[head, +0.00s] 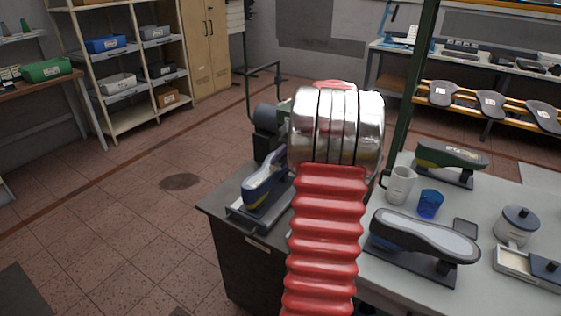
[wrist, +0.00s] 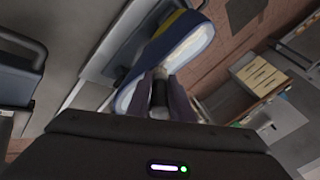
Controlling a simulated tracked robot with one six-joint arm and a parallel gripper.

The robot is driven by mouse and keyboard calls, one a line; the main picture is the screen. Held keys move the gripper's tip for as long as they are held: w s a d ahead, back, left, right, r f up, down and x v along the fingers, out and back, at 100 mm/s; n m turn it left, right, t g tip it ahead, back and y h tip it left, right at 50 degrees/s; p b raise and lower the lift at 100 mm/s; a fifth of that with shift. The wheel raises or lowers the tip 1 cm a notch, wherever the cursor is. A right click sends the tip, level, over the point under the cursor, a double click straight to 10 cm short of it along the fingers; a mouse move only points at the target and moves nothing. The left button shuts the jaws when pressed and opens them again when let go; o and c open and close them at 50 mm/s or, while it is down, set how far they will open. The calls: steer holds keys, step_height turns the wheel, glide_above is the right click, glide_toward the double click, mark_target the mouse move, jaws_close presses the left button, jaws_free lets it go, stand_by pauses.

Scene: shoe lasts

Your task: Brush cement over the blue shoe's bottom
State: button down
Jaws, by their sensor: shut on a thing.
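The blue shoe (head: 264,186) with a yellow band sits bottom-up on a stand at the left end of the bench. In the wrist view the same shoe (wrist: 163,42) shows its pale bottom, slanting across the upper middle. My gripper (wrist: 161,97) is shut on a small brush (wrist: 160,88), of which a dark and pale piece shows between the fingers. The brush tip lies over the shoe's pale bottom in that view; I cannot tell whether it touches. In the head view my red and silver arm hides the gripper and brush.
On the bench (head: 386,281) stand a dark navy shoe (head: 425,236), a green shoe (head: 452,157), a white mug (head: 400,186), a blue cup (head: 429,204), a lidded pot (head: 516,226) and a tray (head: 516,264). A green post (head: 409,100) rises behind. Floor is clear at left.

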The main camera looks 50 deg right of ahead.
steer(key=shift+w+d, duration=0.15)
steer(key=shift+d, duration=1.4)
steer(key=shift+d, duration=0.1)
steer(key=shift+w+d+f, duration=0.1)
steer(key=shift+d+f, duration=0.05)
steer(key=shift+d, duration=1.6)
steer(key=shift+d, duration=0.1)
steer(key=shift+w+d, duration=0.2)
steer(key=shift+d, duration=1.5)
steer(key=shift+d, duration=0.1)
steer(key=d, duration=0.3)
steer(key=shift+w+d, duration=0.15)
steer(key=shift+d, duration=0.1)
